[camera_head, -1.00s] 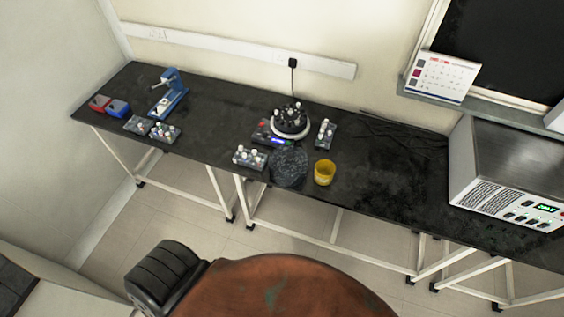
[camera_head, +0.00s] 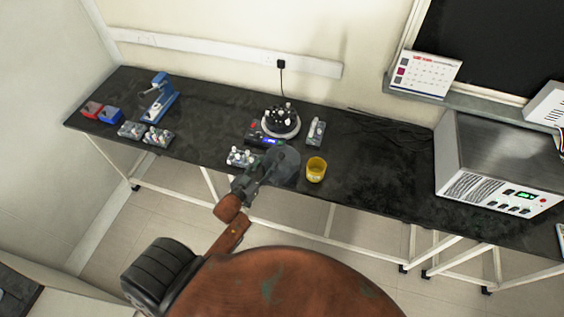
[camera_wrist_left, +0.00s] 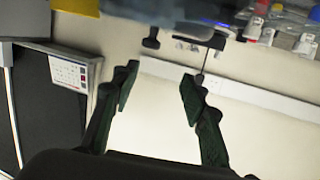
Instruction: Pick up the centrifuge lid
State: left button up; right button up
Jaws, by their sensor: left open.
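The centrifuge lid (camera_head: 286,166) is a dark, see-through round disc lying at the front edge of the black bench. It is in front of the centrifuge (camera_head: 281,122), which stands uncovered with its dark rotor and tubes showing. My left gripper (camera_head: 266,163) is open and overlaps the left part of the lid in the head view. Whether it touches the lid I cannot tell. In the left wrist view my left gripper (camera_wrist_left: 158,84) has its two fingers apart with nothing between them. I cannot make out the lid clearly there. My right gripper is not in view.
A yellow cup (camera_head: 316,169) stands just right of the lid. A tube rack (camera_head: 241,156) is close on the left, and another rack (camera_head: 316,131) is right of the centrifuge. A large grey instrument (camera_head: 495,165) stands far right. Bench between it and the cup is mostly clear.

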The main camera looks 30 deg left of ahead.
pick_arm(q)
jog(key=w+r+t+h, duration=0.1)
jog(key=w+r+m+t+h, duration=0.1)
jog(key=shift+d+r+t, duration=0.2)
jog(key=shift+r+t, duration=0.1)
jog(key=shift+d+r+m+t+h, duration=0.15)
jog(key=shift+r+m+t+h, duration=0.2)
jog(key=shift+h, duration=0.15)
jog(key=b, duration=0.8)
send_near(279, 158)
jog(key=x, duration=0.4)
jog(key=shift+w+d+f, duration=0.1)
jog(key=shift+w, duration=0.15)
jog(key=shift+w+r, duration=0.2)
jog(key=shift+w, duration=0.2)
jog(key=b+x, duration=0.1)
jog(key=x, duration=0.4)
jog(key=shift+w+d+b, duration=0.15)
jog(key=shift+w+b, duration=0.1)
jog(key=shift+b, duration=0.1)
jog(key=shift+w+r, duration=0.1)
jog(key=shift+w, duration=0.3)
jog(key=shift+r, duration=0.1)
